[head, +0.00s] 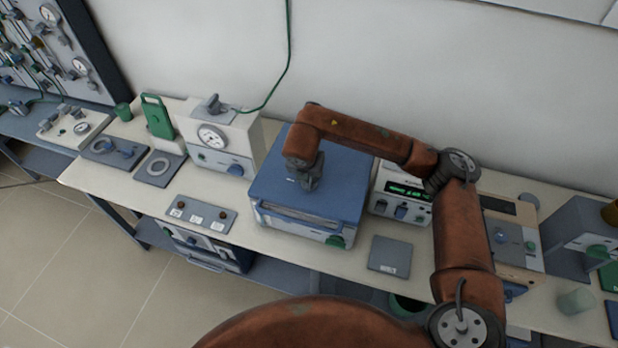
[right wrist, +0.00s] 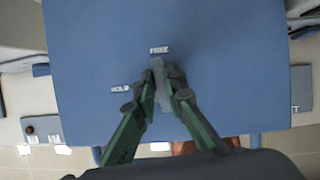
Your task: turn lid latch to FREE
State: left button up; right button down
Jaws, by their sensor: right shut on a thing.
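The blue lid (head: 335,190) of the muffle furnace is closed and lies flat on the grey-white body, and it fills the middle of the right wrist view (right wrist: 90,50). My right gripper (right wrist: 163,90) is shut on the grey lid latch (right wrist: 158,70). The latch's tip points at the white FREE label (right wrist: 159,50); the HOLD label (right wrist: 120,89) lies to its left. In the head view my right gripper (head: 310,182) reaches down onto the lid top, and the latch is hard to make out there. My left gripper is out of view.
A gauge unit (head: 215,140) stands left of the furnace, and a box with a green display (head: 402,190) stands close on its right. A small panel with knobs (head: 201,214) and a grey plate (head: 390,256) lie near the bench's front edge.

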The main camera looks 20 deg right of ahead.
jog(key=shift+m+h, duration=0.3)
jog(key=shift+m, duration=0.3)
jog(key=c, duration=2.3)
grip_release()
jog(key=shift+o, duration=0.2)
jog(key=shift+r, duration=0.1)
jog(key=v, duration=1.2)
jog(key=shift+w, duration=0.2)
